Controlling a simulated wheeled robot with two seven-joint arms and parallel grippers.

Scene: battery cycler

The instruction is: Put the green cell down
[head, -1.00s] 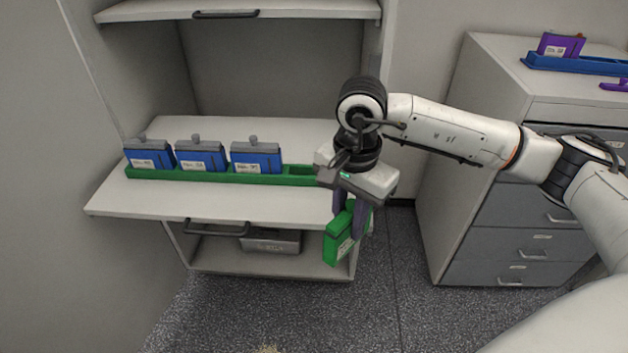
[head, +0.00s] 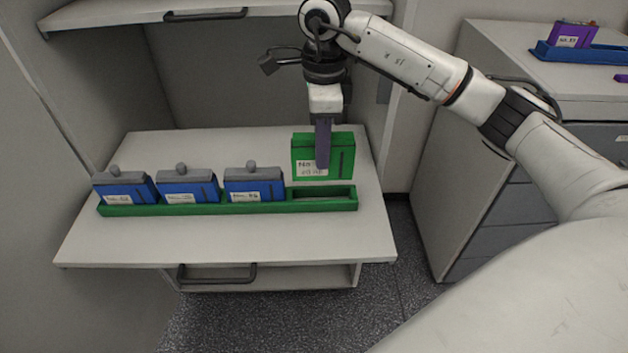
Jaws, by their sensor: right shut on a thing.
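The green cell (head: 340,158) is a flat green block with a white label. It is upright in my right gripper (head: 323,158), which is shut on it. The cell is above and slightly behind the empty right-hand slot (head: 322,193) of the green rack (head: 230,208). It looks clear of the rack, though its exact height is hard to judge. My left gripper is not in view.
Several blue cells with grey tops, such as the nearest one (head: 254,186), fill the rack's other slots. The rack stands on a pale shelf (head: 150,240) with bare room in front. A cabinet (head: 455,120) at right carries a blue rack (head: 585,52) with a purple cell (head: 572,34).

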